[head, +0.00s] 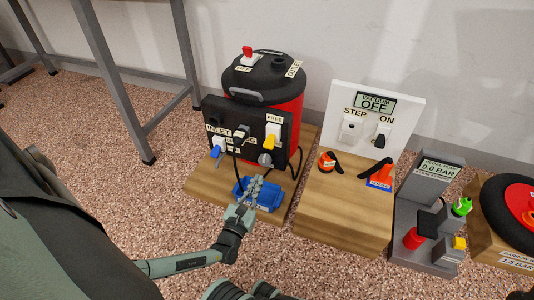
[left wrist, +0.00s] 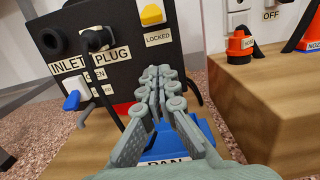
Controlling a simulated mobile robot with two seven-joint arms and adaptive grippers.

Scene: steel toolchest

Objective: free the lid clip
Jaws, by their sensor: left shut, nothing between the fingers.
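The black panel (head: 232,119) stands in front of a red canister with a black lid. A yellow lever (head: 269,142) sits on a white plate at the panel's right, with a FREE label above it. In the left wrist view the yellow lever (left wrist: 151,13) is at the top edge, just above a LOCKED label. My left gripper (head: 254,188) is shut and empty above the blue pan (head: 268,194), below and in front of the lever, not touching it. In the left wrist view its fingers (left wrist: 160,82) hide part of the pan.
A blue lever (head: 216,152) and a black plug (head: 241,132) sit left on the panel, with a dark cable hanging down. The canister lid (head: 262,73) carries a red knob (head: 247,51). A white VACUUM panel (head: 340,105) and a grey pump stand (head: 425,190) stand to the right.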

